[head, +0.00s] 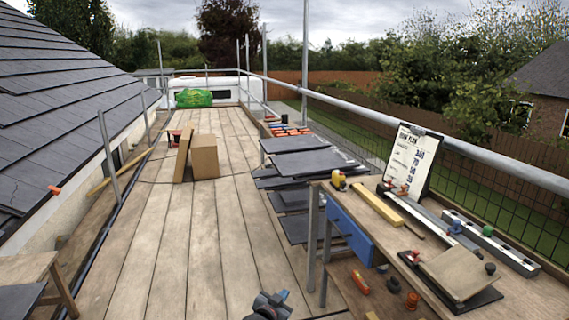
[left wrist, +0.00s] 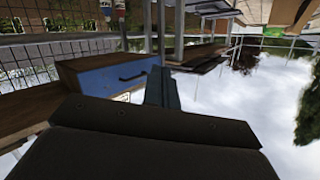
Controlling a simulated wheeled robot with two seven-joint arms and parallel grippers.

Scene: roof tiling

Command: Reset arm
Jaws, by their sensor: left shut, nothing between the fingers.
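My left gripper (head: 271,301) shows at the bottom edge of the head view, in front of the workbench and over the plank deck. Only its dark front part with a bit of blue is in the picture. In the left wrist view, its fingers (left wrist: 161,88) are together with nothing between them. That view is turned over, with sky at the bottom and the blue drawer behind the fingers. My right gripper is in neither view.
The workbench (head: 532,297) with a blue drawer (head: 349,229) stands at the right, carrying a clipboard (head: 410,160) and tools. Slates (head: 306,163) are stacked beyond it. A cardboard box (head: 204,157) stands on the deck (head: 165,235), whose middle is clear. Guard rails run along the right.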

